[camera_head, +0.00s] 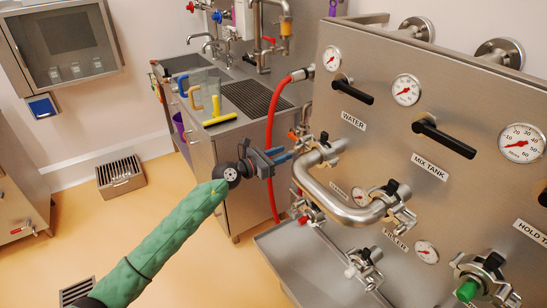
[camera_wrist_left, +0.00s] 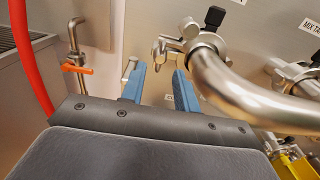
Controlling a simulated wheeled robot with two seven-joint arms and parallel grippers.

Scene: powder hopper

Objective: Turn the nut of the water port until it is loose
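The water port (camera_head: 327,149) is on the steel panel under the WATER label, with a clamp joining it to a bent steel pipe (camera_head: 335,197). In the left wrist view the clamp (camera_wrist_left: 196,38) has a black knob on top, and a small metal nut (camera_wrist_left: 159,49) sticks out on its left side. My left gripper (camera_head: 288,156) is left of the port, apart from it. In the left wrist view its two blue fingers (camera_wrist_left: 160,78) are spread with nothing between them, and the nut appears beyond their tips. My right gripper is not seen.
The bent pipe runs right of my left gripper to the mix tank port (camera_head: 396,193). A red hose (camera_head: 271,135) hangs behind the gripper. An orange-handled valve (camera_wrist_left: 76,69) is left of the fingers. A steel tray (camera_head: 285,262) lies below.

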